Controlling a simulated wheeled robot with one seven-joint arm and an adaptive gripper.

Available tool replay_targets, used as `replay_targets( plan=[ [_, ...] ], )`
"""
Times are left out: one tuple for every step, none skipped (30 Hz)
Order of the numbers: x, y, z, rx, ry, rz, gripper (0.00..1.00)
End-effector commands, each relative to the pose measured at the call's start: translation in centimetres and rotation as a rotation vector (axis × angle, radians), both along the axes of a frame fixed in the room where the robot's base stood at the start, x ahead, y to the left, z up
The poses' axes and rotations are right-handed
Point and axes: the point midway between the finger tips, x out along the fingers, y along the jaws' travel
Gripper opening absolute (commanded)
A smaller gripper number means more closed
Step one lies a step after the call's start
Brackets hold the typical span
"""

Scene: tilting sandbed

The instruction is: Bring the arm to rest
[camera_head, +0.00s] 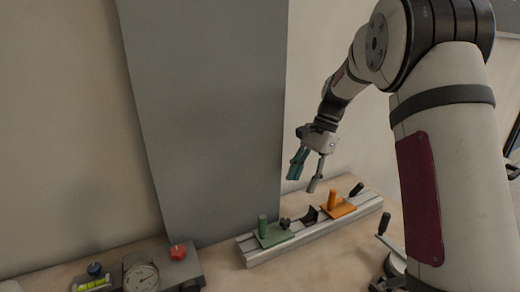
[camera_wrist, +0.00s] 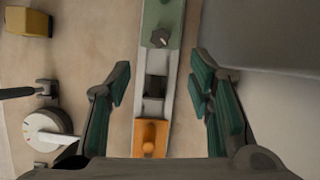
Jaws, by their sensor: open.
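My gripper (camera_head: 310,172) hangs from my arm above the bench, fingers pointing down. In the wrist view my gripper (camera_wrist: 162,92) is open, its two teal-padded fingers well apart with nothing between them at their height. A metal rail (camera_head: 262,257) lies on the bench below, apart from the fingers. It carries a green plate with a green post (camera_head: 263,228) and an orange plate with an orange post (camera_head: 332,199). In the wrist view the rail (camera_wrist: 140,110) runs between the fingers, with the orange plate (camera_wrist: 150,148) nearest and the green plate (camera_wrist: 160,18) at the top.
A grey panel (camera_head: 210,110) stands behind the rail. At the lower left are a dial gauge (camera_head: 140,277), a red knob (camera_head: 178,252) and a level vial (camera_head: 92,285). A crank handle (camera_head: 384,222) rises right of the rail. A yellow block (camera_wrist: 28,22) shows in the wrist view.

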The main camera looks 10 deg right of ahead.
Motion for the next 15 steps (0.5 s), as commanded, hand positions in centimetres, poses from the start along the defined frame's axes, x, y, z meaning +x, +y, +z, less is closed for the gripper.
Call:
replay_targets(
  plan=[
    [-0.2, 0.1, 0.3, -0.001, -0.005, 0.006, 0.48],
    [-0.4, 0.2, 0.6, -0.003, -0.01, 0.013, 0.48],
    [-0.8, 0.3, 1.2, -0.007, -0.022, 0.026, 0.48],
    [-1.2, 0.4, 1.8, -0.01, -0.033, 0.04, 0.48],
    [-1.7, 0.6, 2.5, -0.014, -0.046, 0.056, 0.48],
    [-2.5, 0.9, 3.6, -0.021, -0.068, 0.084, 0.48],
    [-3.3, 1.1, 4.4, -0.028, -0.086, 0.107, 0.48],
    [-4.1, 1.4, 5.3, -0.036, -0.105, 0.133, 0.48],
    [-5.3, 1.7, 6.5, -0.046, -0.134, 0.17, 0.48],
    [-6.2, 1.9, 7.3, -0.056, -0.154, 0.199, 0.48],
    [-7.2, 2.1, 8.1, -0.064, -0.173, 0.227, 0.48],
    [-8.4, 2.4, 9.1, -0.077, -0.2, 0.267, 0.48],
    [-9.4, 2.6, 9.8, -0.086, -0.219, 0.297, 0.48],
    [-10.4, 2.9, 10.4, -0.095, -0.238, 0.327, 0.48],
    [-11.6, 3.1, 11.2, -0.109, -0.264, 0.365, 0.48]
  ],
)
